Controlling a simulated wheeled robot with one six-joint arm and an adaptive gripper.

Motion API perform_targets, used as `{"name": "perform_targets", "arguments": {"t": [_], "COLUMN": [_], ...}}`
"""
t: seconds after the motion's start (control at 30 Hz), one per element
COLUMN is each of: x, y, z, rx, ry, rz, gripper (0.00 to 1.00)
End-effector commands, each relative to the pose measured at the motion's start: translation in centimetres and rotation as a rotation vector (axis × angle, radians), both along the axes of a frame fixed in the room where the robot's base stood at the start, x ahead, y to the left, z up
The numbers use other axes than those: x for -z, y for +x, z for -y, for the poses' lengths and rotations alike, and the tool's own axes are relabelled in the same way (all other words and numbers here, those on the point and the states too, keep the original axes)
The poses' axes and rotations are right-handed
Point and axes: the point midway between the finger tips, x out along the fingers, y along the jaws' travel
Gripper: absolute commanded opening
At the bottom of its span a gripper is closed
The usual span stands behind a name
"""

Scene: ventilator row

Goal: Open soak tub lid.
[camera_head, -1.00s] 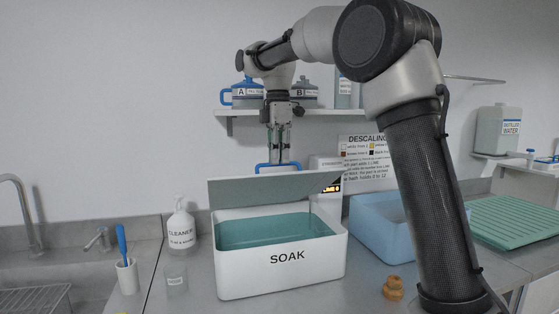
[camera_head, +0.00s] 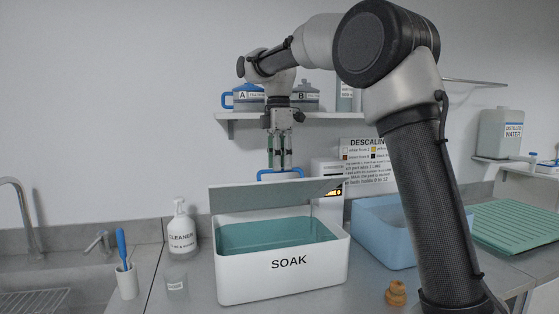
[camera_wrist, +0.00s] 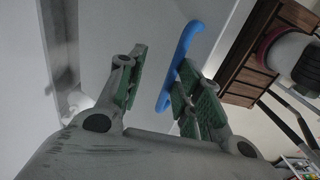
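The white soak tub (camera_head: 235,282), marked SOAK, stands on the counter with greenish liquid inside. Its grey lid (camera_head: 265,198) is raised and tilted above the rear of the tub, leaving the front opening uncovered. A blue handle (camera_head: 279,173) shows at the lid's upper edge. My gripper (camera_head: 279,166) points down just above the handle. In the wrist view, my gripper (camera_wrist: 158,85) has its green-padded fingers spread apart. The blue handle (camera_wrist: 181,62) lies between them, close to the right finger; whether they touch I cannot tell.
A cleaner bottle (camera_head: 181,236), a clear cup (camera_head: 176,287) and a white holder with a blue brush (camera_head: 125,275) stand left of the tub. A blue bin (camera_head: 385,240) and a wooden knob-like object (camera_head: 396,292) are right. A shelf (camera_head: 330,115) with jugs is behind my gripper.

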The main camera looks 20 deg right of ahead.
Motion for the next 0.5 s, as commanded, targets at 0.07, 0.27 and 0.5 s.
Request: {"name": "perform_targets", "arguments": {"t": [0.07, 0.27, 0.5], "x": [-0.2, -2.8, -8.3], "y": [0.1, 0.3, 0.7], "z": [0.0, 0.0, 0.0], "rx": [0.001, 0.0, 0.0], "ry": [0.0, 0.001, 0.001], "rz": [0.002, 0.004, 0.004], "gripper": [0.32, 0.32, 0.32]}}
